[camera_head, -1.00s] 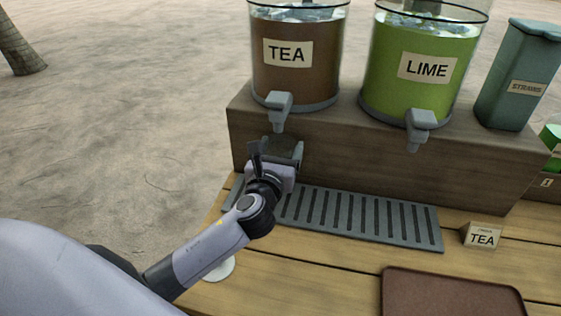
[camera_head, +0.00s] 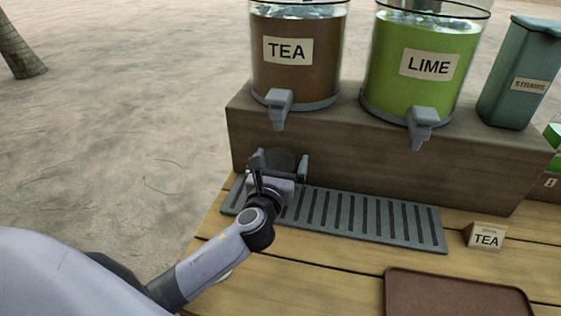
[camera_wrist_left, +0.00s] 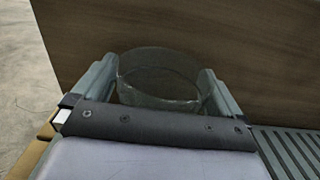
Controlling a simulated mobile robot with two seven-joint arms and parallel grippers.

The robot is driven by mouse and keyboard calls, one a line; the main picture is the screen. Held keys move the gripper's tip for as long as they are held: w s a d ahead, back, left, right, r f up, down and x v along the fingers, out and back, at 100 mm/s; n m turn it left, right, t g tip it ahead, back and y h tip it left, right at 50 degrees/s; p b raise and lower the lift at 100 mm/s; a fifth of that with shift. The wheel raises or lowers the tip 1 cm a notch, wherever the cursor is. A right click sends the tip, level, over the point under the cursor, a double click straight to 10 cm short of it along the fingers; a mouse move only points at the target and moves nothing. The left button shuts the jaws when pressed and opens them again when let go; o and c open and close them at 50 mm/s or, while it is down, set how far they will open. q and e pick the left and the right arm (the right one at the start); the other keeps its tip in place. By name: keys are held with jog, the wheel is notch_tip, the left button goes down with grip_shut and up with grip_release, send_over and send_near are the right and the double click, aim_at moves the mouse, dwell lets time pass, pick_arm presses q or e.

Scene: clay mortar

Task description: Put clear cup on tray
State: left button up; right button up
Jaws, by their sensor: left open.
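The clear cup (camera_wrist_left: 158,78) stands between the two fingers of my left gripper in the left wrist view; its lower part is hidden by the gripper body. In the head view my left gripper (camera_head: 278,165) is open below the tea dispenser's tap, in front of the wooden riser, with the cup (camera_head: 282,158) showing faintly between its fingers. A gap shows on at least one side of the cup, and I cannot tell whether either finger touches it. The brown tray (camera_head: 455,292) lies at the bottom right of the head view, empty where it shows. My right gripper is not in view.
The tea dispenser (camera_head: 297,70) and lime dispenser (camera_head: 425,80) stand on the wooden riser (camera_head: 370,150), with a straw box (camera_head: 519,80) at right. A slatted grey drip grate (camera_head: 370,218) lies in front. A small tea sign (camera_head: 485,236) stands between grate and tray.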

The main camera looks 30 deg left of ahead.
pick_arm(q)
jog(key=shift+r, duration=0.25)
jog(key=v, duration=1.2)
jog(key=shift+f, duration=0.1)
jog(key=shift+d, duration=0.1)
